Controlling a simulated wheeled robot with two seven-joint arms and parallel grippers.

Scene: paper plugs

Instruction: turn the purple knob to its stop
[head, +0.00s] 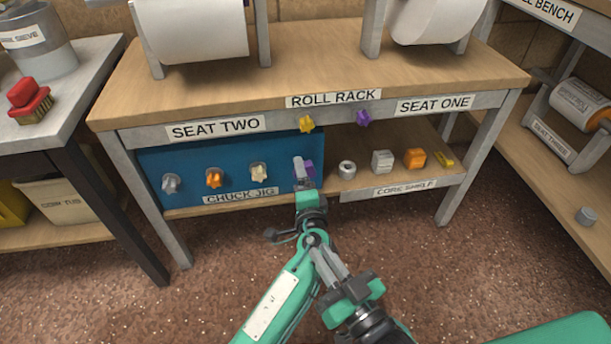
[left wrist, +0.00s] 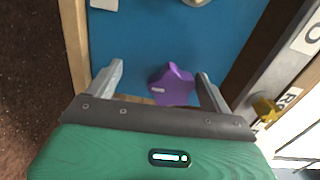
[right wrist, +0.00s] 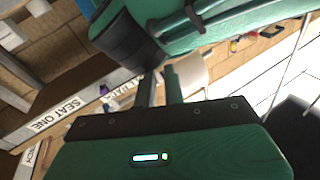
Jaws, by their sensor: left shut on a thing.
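The purple knob (head: 309,168) is at the right end of the blue chuck jig (head: 228,160), partly hidden by my left gripper (head: 303,168). In the left wrist view, the purple star-shaped knob (left wrist: 172,84) is between the two grey fingers of my left gripper (left wrist: 160,72), which is shut on it. My right gripper (head: 328,258) is in front of the shelf, beside my left arm. In the right wrist view, my right gripper (right wrist: 161,78) has a narrow gap between its fingers, with nothing clearly held.
Grey (head: 170,183), orange (head: 214,179) and cream (head: 258,171) knobs line the jig. Yellow (head: 306,123) and purple (head: 363,117) star-shaped pieces sit on the rail above. Several small parts, including a grey block (head: 382,160), stand on the core shelf (head: 350,190).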

